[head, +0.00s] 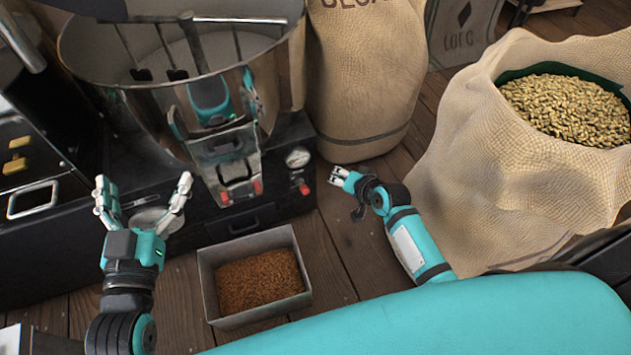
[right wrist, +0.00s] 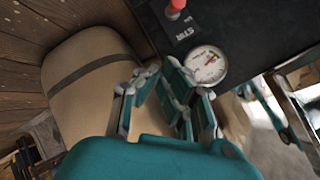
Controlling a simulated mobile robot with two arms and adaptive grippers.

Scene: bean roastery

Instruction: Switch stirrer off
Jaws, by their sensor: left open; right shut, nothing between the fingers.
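The stirrer's red switch (head: 303,188) is on the black front of the roaster, below a round gauge. In the right wrist view the red switch (right wrist: 175,8) is at the top edge, partly cut off, beside the label "STIR" (right wrist: 185,28). I cannot tell its setting. The stirrer arms (head: 190,40) hang in the steel cooling bowl (head: 165,85). My right gripper (head: 338,176) is shut and empty, a little right of the switch and apart from it; its fingers (right wrist: 155,72) show in its wrist view. My left gripper (head: 143,190) is open and empty in front of the roaster.
The gauge (head: 298,157) is just above the switch. A steel chute (head: 228,160) with red-tipped parts is to its left. A metal bin (head: 205,290) of brown grounds or beans stands on the floor. A sack (head: 365,85) stands behind; an open sack (head: 480,150) of green beans is right.

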